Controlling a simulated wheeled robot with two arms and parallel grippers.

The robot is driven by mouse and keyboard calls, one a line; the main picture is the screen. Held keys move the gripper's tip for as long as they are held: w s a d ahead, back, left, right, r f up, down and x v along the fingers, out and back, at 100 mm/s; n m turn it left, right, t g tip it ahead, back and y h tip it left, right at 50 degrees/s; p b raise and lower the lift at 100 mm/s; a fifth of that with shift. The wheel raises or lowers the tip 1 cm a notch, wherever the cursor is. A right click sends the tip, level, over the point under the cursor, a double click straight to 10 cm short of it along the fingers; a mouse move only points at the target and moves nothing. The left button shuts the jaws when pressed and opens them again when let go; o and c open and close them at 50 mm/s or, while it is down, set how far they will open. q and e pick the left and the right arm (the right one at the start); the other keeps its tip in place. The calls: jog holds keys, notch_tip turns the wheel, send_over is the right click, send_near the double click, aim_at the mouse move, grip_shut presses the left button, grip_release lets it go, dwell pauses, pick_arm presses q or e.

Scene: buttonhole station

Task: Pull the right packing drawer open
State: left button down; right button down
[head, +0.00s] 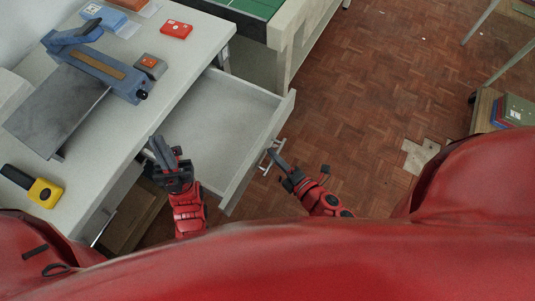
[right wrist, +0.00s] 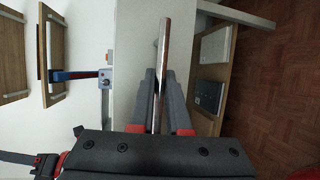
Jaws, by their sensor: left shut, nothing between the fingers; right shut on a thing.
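The drawer (head: 232,110) under the white table stands well open in the head view, and its pale inside looks empty. Its metal bar handle (head: 265,163) is on the front panel (head: 262,145). My right gripper (head: 274,157) is at the handle, outside the front panel. In the right wrist view the fingers (right wrist: 160,95) are shut on the handle bar (right wrist: 163,50), which runs up between them. My left gripper (head: 159,147) is shut and empty, beside the table's edge at the near left end of the drawer.
The white table (head: 185,58) holds a blue-grey clamp-like device (head: 98,65), a yellow and black tool (head: 40,188), a red box (head: 176,29) and a small grey-orange block (head: 150,66). A green-topped bench (head: 250,8) stands behind. Parquet floor (head: 370,100) right of the drawer is mostly clear.

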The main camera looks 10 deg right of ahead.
jog(key=shift+s+d+f, duration=0.1)
jog(key=shift+d, duration=0.05)
jog(key=c, duration=0.9)
grip_release()
jog(key=shift+p+v, duration=4.1)
jog(key=shift+v, duration=4.55)
